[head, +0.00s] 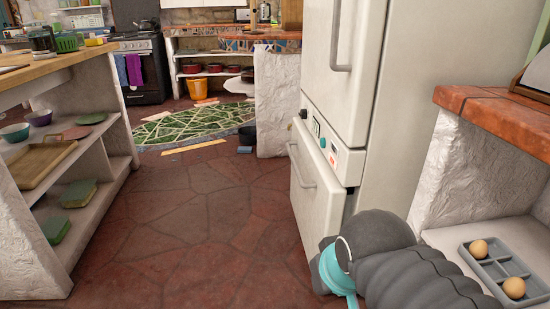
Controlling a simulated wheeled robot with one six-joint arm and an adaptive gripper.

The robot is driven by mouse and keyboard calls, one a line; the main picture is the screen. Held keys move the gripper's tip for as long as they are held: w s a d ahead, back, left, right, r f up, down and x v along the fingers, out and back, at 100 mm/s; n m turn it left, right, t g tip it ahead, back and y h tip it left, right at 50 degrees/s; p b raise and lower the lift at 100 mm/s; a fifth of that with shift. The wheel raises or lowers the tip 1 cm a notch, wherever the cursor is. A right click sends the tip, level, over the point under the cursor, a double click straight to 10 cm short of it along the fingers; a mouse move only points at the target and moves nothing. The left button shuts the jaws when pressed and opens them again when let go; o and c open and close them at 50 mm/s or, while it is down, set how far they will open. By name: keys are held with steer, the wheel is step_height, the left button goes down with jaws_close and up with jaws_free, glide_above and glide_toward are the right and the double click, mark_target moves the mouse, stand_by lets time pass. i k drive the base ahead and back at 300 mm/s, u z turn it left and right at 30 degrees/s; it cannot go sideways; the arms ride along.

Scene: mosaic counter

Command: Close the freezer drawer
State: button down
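The freezer drawer (313,204) is the lower white front of the tall fridge, with a bar handle (300,168) near its top. It appears to stand slightly out from the fridge body, with a dark gap at its upper right edge below the control panel (326,148). My dark grey arm with a teal band comes in at the bottom right and covers the drawer's lower right part in the picture. I cannot tell whether the arm touches the drawer. My gripper's fingers do not show.
A white shelf unit (104,179) with bowls, a tray and boxes stands on the left. An egg tray (492,266) sits on a low shelf at the right. The red stone floor (190,230) between is clear. A green mosaic patch (190,125) lies farther back.

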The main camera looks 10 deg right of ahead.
mark_target(321, 206)
steer(key=u, duration=0.6)
steer(key=i, duration=1.25)
steer(key=z, duration=0.3)
